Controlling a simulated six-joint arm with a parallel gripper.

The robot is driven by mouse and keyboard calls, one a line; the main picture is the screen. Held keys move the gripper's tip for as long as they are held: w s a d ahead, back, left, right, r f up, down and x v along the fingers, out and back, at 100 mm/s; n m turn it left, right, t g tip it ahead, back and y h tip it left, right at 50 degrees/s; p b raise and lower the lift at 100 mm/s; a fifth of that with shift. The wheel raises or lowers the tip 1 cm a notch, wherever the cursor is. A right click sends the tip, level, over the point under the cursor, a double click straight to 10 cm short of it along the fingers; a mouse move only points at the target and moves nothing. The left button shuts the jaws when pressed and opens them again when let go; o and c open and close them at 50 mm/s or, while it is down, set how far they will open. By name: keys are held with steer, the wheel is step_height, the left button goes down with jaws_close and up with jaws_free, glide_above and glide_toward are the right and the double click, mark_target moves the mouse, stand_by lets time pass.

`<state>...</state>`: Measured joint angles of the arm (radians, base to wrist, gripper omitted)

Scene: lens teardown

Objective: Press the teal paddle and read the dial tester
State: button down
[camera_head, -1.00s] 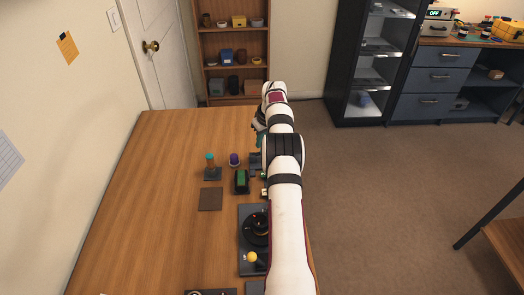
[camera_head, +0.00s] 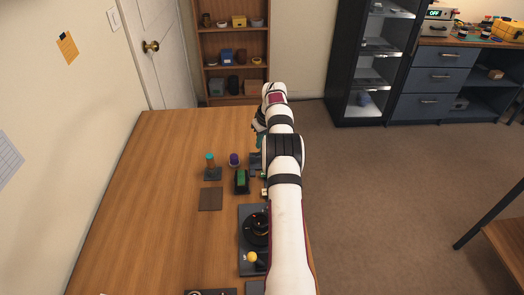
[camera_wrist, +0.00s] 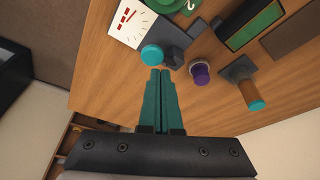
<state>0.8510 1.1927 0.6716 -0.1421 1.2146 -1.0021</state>
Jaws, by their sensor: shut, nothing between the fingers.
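In the wrist view, the teal paddle (camera_wrist: 152,55) is a round teal disc beside a dark grey block. The dial tester's white face (camera_wrist: 128,24) with red and dark marks lies just beyond it, partly cut off by the frame's top edge; I cannot make out a reading. My gripper (camera_wrist: 160,72) has two teal fingers, shut with nothing between them. Their tips appear right at the near edge of the paddle; I cannot tell whether they touch it. In the head view my arm hides most of this area.
A purple-topped knob (camera_wrist: 200,72) and a brown post with a teal tip (camera_wrist: 247,90) stand to the right of the fingers. A green-topped dark box (camera_head: 242,181) and a dark plate with a black dial and yellow knob (camera_head: 253,257) are nearer. The table's left side is clear.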

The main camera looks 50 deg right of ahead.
steer(key=shift+f, duration=1.5)
steer(key=shift+r, duration=0.1)
step_height(320, 180, up, 7)
steer(key=shift+r, duration=0.15)
stand_by(0.3)
